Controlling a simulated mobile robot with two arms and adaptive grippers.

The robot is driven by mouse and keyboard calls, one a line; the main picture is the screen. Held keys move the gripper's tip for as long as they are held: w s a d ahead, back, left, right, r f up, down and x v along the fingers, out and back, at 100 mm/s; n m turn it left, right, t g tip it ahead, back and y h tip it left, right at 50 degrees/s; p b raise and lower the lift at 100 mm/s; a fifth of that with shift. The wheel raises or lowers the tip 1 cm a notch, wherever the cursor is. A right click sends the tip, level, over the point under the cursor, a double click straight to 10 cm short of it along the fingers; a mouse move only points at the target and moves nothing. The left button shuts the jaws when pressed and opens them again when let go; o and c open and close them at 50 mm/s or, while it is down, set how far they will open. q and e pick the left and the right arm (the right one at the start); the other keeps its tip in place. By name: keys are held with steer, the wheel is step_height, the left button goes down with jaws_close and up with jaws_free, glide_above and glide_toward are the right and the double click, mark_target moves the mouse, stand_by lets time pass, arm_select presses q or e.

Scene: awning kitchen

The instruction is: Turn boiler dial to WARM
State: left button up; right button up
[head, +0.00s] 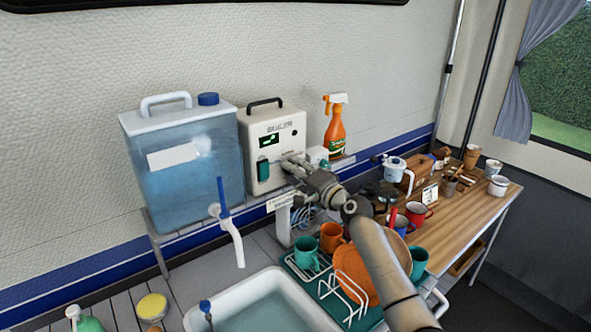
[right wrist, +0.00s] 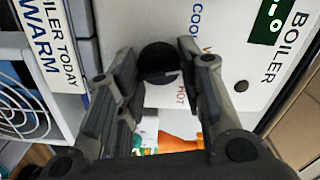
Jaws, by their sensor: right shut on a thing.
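The boiler (head: 268,118) is a white box with a dark handle and a small green-lit display. Its dark round dial (right wrist: 157,60) shows in the right wrist view, with the words COOL and HOT and a partly covered W word around it. My right gripper (head: 290,164) is at the boiler's lower front, and its fingers hide the dial in the head view. In the right wrist view the gripper (right wrist: 160,68) is shut on the dial, one finger on each side. The dial's pointer cannot be made out. A sign (right wrist: 45,40) reads "BOILER TODAY WARM". My left gripper is out of view.
A blue water tank (head: 185,165) stands left of the boiler, an orange spray bottle (head: 335,132) right of it. Below are a sink (head: 190,318) and a green dish rack (head: 335,306) with mugs. A wooden table (head: 470,212) with more items is at right.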

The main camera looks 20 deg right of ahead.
steer(key=shift+m+p, duration=0.4)
steer(key=shift+m, duration=1)
steer(key=shift+f, duration=0.1)
steer(key=o, duration=1)
steer(key=shift+o, duration=0.2)
steer(key=shift+d, duration=0.1)
steer(key=shift+s, duration=0.1)
steer(key=v, duration=1.2)
